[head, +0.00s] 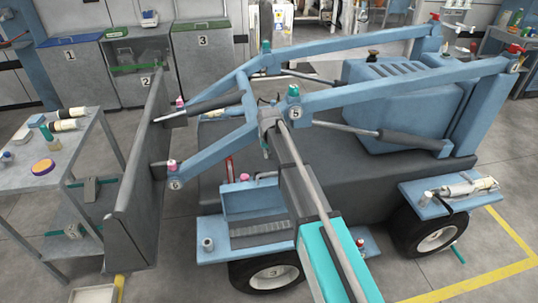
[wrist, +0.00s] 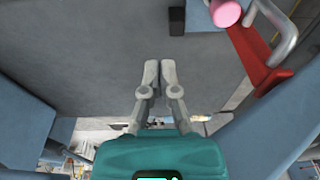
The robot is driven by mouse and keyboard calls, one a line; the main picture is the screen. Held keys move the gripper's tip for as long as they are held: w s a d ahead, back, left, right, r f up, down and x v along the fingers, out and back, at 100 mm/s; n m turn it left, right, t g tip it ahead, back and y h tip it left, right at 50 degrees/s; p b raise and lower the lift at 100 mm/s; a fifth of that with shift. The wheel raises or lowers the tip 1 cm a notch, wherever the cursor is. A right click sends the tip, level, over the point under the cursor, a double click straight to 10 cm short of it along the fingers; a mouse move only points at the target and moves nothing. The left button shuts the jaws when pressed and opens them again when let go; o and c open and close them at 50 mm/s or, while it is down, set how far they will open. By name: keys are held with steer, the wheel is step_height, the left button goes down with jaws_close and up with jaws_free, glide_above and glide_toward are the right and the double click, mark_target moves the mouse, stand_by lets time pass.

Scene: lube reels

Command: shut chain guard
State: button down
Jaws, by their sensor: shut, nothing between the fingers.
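My gripper (wrist: 159,68) is shut and empty in the wrist view, its two fingertips together in front of a broad dark grey surface (wrist: 100,50). I cannot tell whether the tips touch that surface. A red part with a grey bar handle (wrist: 265,65) is at the upper right of the wrist view, apart from the fingers. In the head view a thin red upright piece (head: 229,168) stands beside the blue step box (head: 252,200) on the machine's side. I cannot identify the chain guard for certain in either view. My gripper's fingers cannot be made out in the head view.
The blue loader arms (head: 345,45) and big grey bucket (head: 140,190) crowd the space. A pink cap (wrist: 227,12) is near the red part. A grey cart (head: 50,170) with bottles stands left. Open floor shows at the lower right.

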steer(key=shift+s+d+f+b, duration=0.25)
steer(key=shift+s+f+b, duration=0.55)
steer(key=shift+f, duration=0.1)
steer(key=shift+s+d+f+b, duration=0.2)
steer(key=shift+s+f+b, duration=0.5)
steer(key=shift+s+f, duration=0.15)
steer(key=shift+s+d, duration=0.2)
steer(key=shift+s, duration=0.5)
